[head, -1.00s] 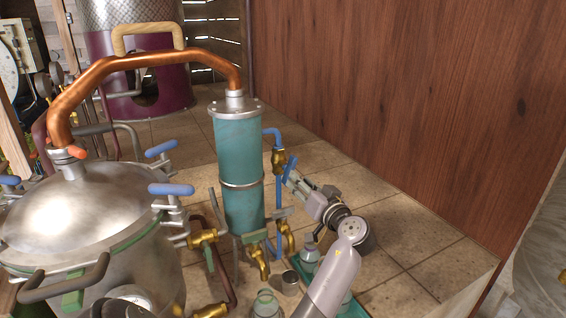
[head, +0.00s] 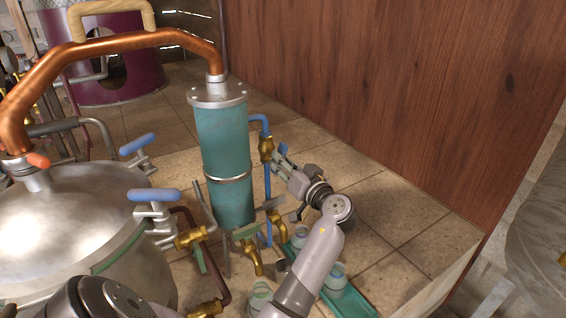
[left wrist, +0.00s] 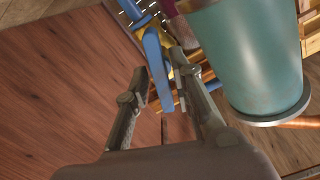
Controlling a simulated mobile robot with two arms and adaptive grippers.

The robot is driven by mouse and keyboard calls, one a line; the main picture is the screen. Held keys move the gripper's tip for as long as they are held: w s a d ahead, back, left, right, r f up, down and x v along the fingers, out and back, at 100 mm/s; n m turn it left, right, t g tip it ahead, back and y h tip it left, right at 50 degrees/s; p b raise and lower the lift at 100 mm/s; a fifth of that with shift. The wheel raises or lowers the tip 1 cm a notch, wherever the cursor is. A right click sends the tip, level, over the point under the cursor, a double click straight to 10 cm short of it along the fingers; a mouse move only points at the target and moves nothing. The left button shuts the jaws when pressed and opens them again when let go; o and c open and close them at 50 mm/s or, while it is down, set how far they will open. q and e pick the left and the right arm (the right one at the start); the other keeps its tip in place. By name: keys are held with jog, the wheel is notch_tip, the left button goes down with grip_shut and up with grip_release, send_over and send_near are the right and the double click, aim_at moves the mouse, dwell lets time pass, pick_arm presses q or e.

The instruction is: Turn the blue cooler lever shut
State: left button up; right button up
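The blue cooler lever (left wrist: 156,68) hangs from a brass valve (head: 266,149) on the blue pipe, right of the teal cooler column (head: 222,150). In the head view the lever is mostly hidden by my left gripper (head: 281,161), which is at the valve's right side. In the left wrist view my left gripper (left wrist: 160,72) is open, one finger on each side of the lever. Small gaps seem to show, but contact is hard to judge. The teal column (left wrist: 252,55) is close to the right finger. My right gripper is not in view.
A dark red wooden wall (head: 400,90) stands behind and to the right. The metal still pot (head: 70,225) with blue-handled clamps is at left. Brass taps (head: 250,258) are below the column. Glass jars (head: 334,274) stand on a green tray (head: 354,306) near my arm.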

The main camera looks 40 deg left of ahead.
pick_arm(q)
grip_shut()
dwell(0.4)
jog(key=shift+m, duration=0.4)
jog(key=shift+r+m+p, duration=0.1)
jog(key=shift+m+p, duration=3.45)
jog(key=shift+m, duration=3.05)
